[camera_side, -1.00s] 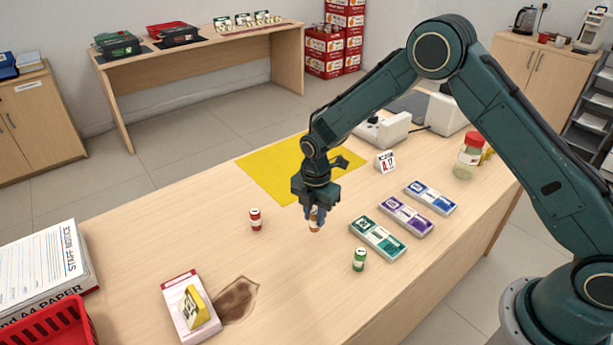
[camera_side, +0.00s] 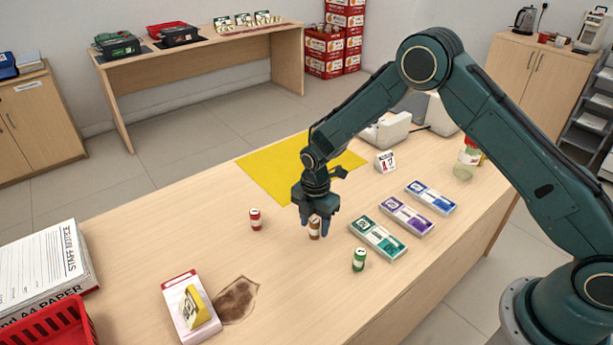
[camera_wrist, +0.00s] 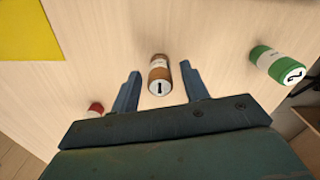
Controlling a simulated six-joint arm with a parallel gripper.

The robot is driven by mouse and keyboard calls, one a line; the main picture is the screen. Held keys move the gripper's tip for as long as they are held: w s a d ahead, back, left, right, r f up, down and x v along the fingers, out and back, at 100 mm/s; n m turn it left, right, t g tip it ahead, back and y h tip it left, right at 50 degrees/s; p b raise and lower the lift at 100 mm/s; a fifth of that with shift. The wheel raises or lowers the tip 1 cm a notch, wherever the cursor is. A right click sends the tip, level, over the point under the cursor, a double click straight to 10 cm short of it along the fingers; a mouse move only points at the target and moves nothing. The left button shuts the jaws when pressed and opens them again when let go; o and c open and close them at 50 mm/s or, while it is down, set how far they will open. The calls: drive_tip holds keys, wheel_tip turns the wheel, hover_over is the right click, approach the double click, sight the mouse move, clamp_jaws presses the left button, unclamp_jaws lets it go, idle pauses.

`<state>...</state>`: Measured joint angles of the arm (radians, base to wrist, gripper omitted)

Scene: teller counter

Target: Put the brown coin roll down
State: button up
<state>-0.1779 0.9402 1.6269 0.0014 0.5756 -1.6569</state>
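The brown coin roll (camera_side: 314,229) stands upright on the wooden counter, between the red coin roll (camera_side: 256,220) and the green coin roll (camera_side: 359,260). In the wrist view the brown roll (camera_wrist: 159,72) shows its end marked "1", with a gap to the finger on each side. My gripper (camera_side: 314,225) is open, low over the brown roll, with its fingers to either side of it. In the wrist view my gripper (camera_wrist: 160,84) looks empty. The red roll (camera_wrist: 96,108) is partly hidden there; the green roll (camera_wrist: 276,65) is clear at right.
Green (camera_side: 378,238), purple (camera_side: 406,215) and blue (camera_side: 431,197) trays lie right of the gripper. A yellow mat (camera_side: 270,172) lies behind. Counter between stain and rolls is clear.

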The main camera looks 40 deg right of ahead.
drive_tip(key=shift+r, duration=0.2)
wheel_tip(320, 180, up, 12)
idle(0.7)
idle(0.5)
wheel_tip(320, 180, up, 12)
drive_tip(key=m+t, duration=0.1)
drive_tip(key=m, duration=0.4)
hover_over(314, 220)
drive_tip(key=s+d, duration=0.3)
drive_tip(key=s, duration=0.3)
drive_tip(key=s+d+r+m+t, duration=0.25)
drive_tip(key=s+r+m, duration=0.25)
drive_tip(key=s+r, duration=0.25)
drive_tip(key=s+d+r+m+t, duration=0.1)
drive_tip(key=s+m, duration=0.4)
drive_tip(key=s, duration=0.4)
drive_tip(key=s+d+r+m+t, duration=0.1)
drive_tip(key=s+d+m, duration=0.1)
drive_tip(key=s+m, duration=0.4)
drive_tip(key=s, duration=0.3)
drive_tip(key=shift+s+d, duration=0.3)
drive_tip(key=shift+s, duration=0.1)
